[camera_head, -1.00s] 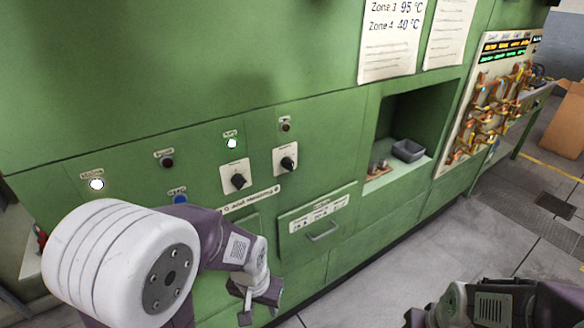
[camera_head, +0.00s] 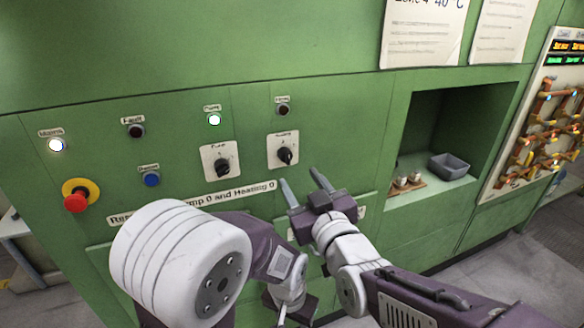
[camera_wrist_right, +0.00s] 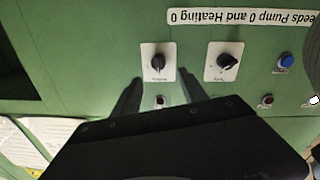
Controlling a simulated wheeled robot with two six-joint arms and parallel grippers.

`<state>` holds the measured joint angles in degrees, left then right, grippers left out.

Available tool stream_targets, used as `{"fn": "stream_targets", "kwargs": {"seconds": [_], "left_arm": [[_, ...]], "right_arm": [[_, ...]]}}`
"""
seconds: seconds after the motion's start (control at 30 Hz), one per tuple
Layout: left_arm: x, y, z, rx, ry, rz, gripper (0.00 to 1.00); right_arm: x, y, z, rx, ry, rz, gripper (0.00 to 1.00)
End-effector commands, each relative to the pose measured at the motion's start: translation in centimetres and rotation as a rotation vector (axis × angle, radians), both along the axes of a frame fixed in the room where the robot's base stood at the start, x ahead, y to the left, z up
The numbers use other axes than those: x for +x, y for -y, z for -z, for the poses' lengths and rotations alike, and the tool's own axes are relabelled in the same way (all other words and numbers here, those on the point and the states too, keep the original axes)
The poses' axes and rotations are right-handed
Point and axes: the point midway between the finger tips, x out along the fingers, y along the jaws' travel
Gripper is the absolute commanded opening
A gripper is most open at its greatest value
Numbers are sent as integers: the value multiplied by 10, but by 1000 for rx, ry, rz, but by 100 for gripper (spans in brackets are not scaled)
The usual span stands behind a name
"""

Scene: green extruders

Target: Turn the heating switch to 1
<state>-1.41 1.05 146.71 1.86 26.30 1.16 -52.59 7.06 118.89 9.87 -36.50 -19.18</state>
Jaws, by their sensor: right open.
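The heating switch (camera_head: 285,155) is a black knob on a white square plate, right of the similar pump switch (camera_head: 222,163), on the green panel. My right gripper (camera_head: 301,178) is open and empty, just below and in front of the heating switch, apart from it. In the right wrist view, upside down, the heating knob (camera_wrist_right: 158,62) lies beyond and between the open fingers (camera_wrist_right: 160,88), and the pump knob (camera_wrist_right: 227,62) is to the right. The knob's set number is too small to read. My left gripper (camera_head: 290,306) hangs low at the bottom, partly cut off.
A sign (camera_head: 235,195) below the switches ends in "Pump 0 and Heating 0". A red emergency button (camera_head: 76,201), blue button (camera_head: 152,179) and lit white lamps (camera_head: 214,119) are on the panel. An alcove holding a grey bin (camera_head: 451,165) is to the right.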

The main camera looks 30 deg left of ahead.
Motion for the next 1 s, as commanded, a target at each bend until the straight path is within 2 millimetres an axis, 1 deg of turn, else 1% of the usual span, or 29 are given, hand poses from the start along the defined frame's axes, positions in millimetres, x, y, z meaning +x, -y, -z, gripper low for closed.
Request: {"fn": "stream_targets", "kwargs": {"seconds": [0.07, 0.2, 0.4, 0.53, 0.77, 0.8, 0.87, 0.9, 0.97, 1.0], "left_arm": [[0, 0, -8, 0, 0, 0, 42], [0, 0, -25, 0, 1, 0, 42], [0, 0, -43, 0, 1, 0, 42], [0, 0, -46, 0, 0, 0, 42], [0, 0, -44, 0, 0, 0, 42], [0, 0, -44, 0, 0, 0, 42], [0, 0, -44, 0, 0, 0, 42], [0, 0, -44, 0, 0, 0, 42], [0, 0, -44, 0, 0, 0, 42], [0, 0, -44, 0, 0, 0, 42]], "right_arm": [[8, -7, -3, -3, -2, 2, 51], [29, -29, -5, -4, -3, 2, 51], [53, -55, -3, -3, -3, 2, 51], [60, -62, -2, -3, -1, 2, 51], [61, -63, 0, -2, -2, 2, 51], [61, -63, 0, -2, -2, 2, 48], [61, -62, 0, -2, -2, 2, 31], [61, -63, 0, -2, -2, 2, 20], [61, -62, 0, -2, -2, 2, 4], [61, -62, 0, -2, -2, 2, 0]]}}
